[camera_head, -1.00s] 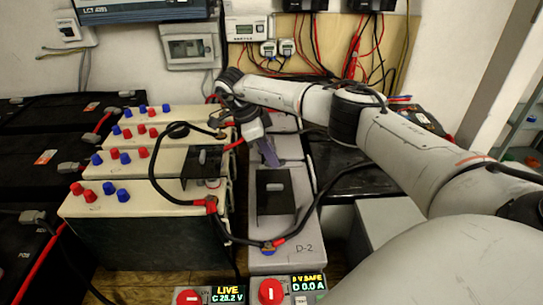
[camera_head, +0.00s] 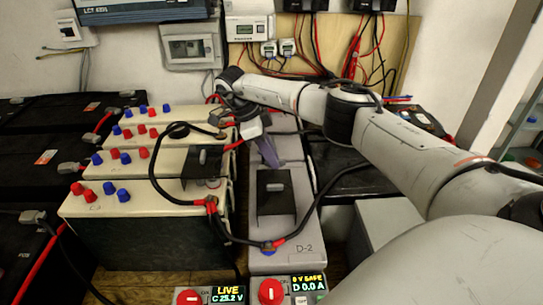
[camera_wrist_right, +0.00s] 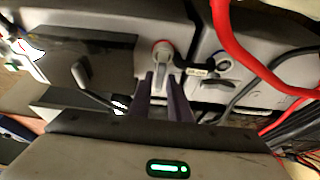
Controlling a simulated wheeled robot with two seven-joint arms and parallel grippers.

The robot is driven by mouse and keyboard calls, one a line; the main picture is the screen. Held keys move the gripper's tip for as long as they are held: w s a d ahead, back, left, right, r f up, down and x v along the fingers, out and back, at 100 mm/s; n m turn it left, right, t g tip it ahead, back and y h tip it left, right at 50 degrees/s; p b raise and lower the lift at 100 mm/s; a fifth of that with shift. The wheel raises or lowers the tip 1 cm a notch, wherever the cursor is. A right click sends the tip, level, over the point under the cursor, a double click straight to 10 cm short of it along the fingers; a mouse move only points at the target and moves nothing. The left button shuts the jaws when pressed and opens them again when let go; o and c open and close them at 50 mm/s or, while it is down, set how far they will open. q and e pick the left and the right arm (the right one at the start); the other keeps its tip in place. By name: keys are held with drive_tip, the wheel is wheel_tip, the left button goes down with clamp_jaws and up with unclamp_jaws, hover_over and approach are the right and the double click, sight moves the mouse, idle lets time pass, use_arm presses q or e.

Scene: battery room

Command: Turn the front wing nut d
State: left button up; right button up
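My right gripper (camera_head: 268,152) reaches down over the grey battery row, behind the front grey block marked D-2 (camera_head: 287,232). In the right wrist view its two purple fingers (camera_wrist_right: 162,98) stand apart with a narrow gap. A grey wing nut on a red-ringed post (camera_wrist_right: 162,52) lies right at the fingertips, its lower end in line with the gap. I cannot tell whether the fingers touch it. The D-2 block carries a black cover (camera_head: 275,205) with a small grey piece on it. My left gripper is not in view.
Cream batteries (camera_head: 85,205) with red and blue caps stand to the left. A black cable links them to D-2, and a red cable (camera_wrist_right: 235,45) arches close right of the fingers. Two red switches (camera_head: 271,292) with displays stand in front.

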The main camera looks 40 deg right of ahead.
drive_tip(key=v, duration=1)
drive_tip(key=shift+r, duration=0.15)
drive_tip(key=shift+r+p, duration=0.1)
drive_tip(key=shift+p, duration=0.2)
